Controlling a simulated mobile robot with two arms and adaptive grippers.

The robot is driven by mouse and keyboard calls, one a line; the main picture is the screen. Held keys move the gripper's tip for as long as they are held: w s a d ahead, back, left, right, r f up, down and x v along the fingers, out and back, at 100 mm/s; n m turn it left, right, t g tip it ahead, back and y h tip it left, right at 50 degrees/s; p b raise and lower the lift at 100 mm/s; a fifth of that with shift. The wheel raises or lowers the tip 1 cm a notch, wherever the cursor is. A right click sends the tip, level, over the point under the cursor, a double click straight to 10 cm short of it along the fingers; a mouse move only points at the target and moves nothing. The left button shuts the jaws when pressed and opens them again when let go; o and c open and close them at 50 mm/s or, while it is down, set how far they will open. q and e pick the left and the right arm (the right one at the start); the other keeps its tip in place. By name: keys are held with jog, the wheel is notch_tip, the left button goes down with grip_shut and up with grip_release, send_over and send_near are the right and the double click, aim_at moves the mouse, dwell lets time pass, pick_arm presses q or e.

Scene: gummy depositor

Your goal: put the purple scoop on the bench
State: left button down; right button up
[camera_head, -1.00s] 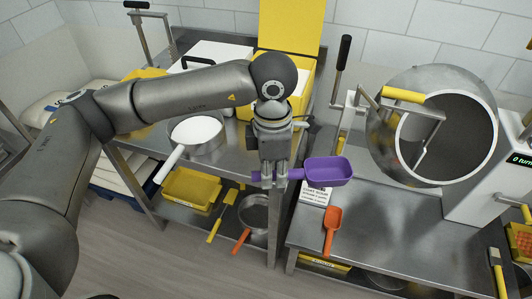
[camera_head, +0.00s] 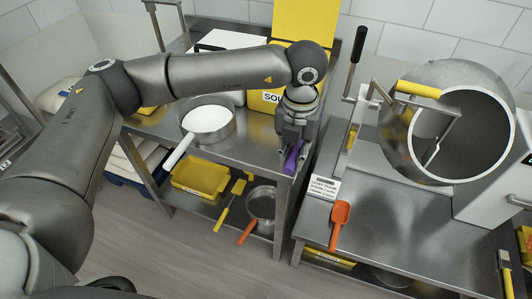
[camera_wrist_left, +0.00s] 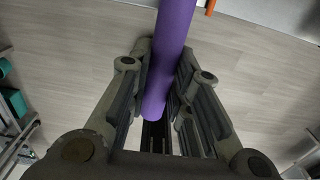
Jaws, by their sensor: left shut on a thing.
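My left gripper (camera_head: 294,150) is shut on the handle of the purple scoop (camera_head: 291,160), near the right front corner of the left steel bench (camera_head: 248,151). In the head view only a short purple piece shows below the fingers; the scoop's bowl is not seen there. In the left wrist view the purple handle (camera_wrist_left: 171,50) runs between both fingers (camera_wrist_left: 158,105) and out of the top of the picture, with floor behind it. I cannot tell whether the scoop touches the bench. My right gripper is not in view.
A pan of white powder (camera_head: 207,118) stands on the left bench, its handle over the front edge. A gap separates the benches.

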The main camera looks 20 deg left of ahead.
pick_arm(q)
jog(key=w+a+f+p, duration=0.2)
jog(key=a, duration=0.3)
jog(key=p, duration=0.1)
send_over(262, 163)
jog(key=s+d, duration=0.2)
jog(key=s, duration=0.1)
notch_tip(262, 163, down, 5)
jog(key=f, duration=0.1)
jog(key=f+p, duration=0.1)
jog(key=a+f+p, duration=0.1)
jog(key=shift+w+a, duration=0.1)
jog(key=shift+w, duration=0.2)
jog(key=shift+f, duration=0.45)
jog(key=shift+f, duration=0.2)
jog(key=c, duration=1.3)
grip_release()
